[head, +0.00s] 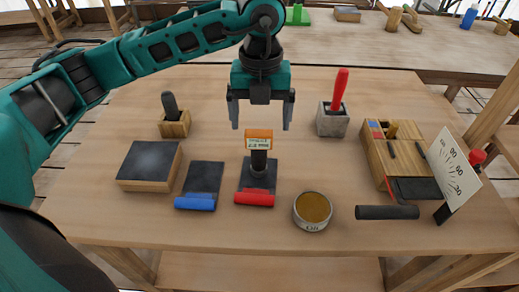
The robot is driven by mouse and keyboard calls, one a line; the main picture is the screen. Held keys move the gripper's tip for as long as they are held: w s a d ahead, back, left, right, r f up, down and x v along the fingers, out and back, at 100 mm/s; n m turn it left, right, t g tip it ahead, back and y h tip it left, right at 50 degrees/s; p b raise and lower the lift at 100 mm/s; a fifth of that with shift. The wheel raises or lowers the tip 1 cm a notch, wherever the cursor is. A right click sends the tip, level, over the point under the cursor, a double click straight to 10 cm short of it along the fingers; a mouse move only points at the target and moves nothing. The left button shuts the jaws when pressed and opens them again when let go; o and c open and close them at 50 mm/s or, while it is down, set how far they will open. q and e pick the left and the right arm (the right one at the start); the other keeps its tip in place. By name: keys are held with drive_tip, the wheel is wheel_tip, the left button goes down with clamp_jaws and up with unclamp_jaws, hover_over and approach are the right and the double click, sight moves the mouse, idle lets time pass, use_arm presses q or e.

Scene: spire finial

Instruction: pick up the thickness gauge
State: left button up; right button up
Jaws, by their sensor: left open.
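What looks like the thickness gauge (259,160) stands upright near the middle of the bench. It has an orange head with a small pale printed display and a black post. It stands on or over a dark flat plate with a red roll at its front edge (254,199). My left gripper (261,115) hangs pointing down just above and behind the orange head in the picture. Its two fingers are spread wide with nothing between them. No contact with the gauge shows. My right gripper is not in view.
Left are a wooden block with a dark tool (174,124), a dark-topped block (150,166) and a blue-edged plate (201,184). Right are a round tin (312,211), a red-handled tool in a grey block (334,118), a wooden organizer (400,150) and a dial card (451,170).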

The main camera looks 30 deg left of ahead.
sight(259, 132)
use_arm(q)
drive_tip(key=shift+w+a+f, duration=0.1)
drive_tip(key=shift+a+f, duration=0.05)
drive_tip(key=shift+f, duration=1.6)
drive_tip(key=shift+w+a+f, duration=0.1)
drive_tip(key=shift+f, duration=1.6)
drive_tip(key=shift+r, duration=0.1)
drive_tip(key=c, duration=1.3)
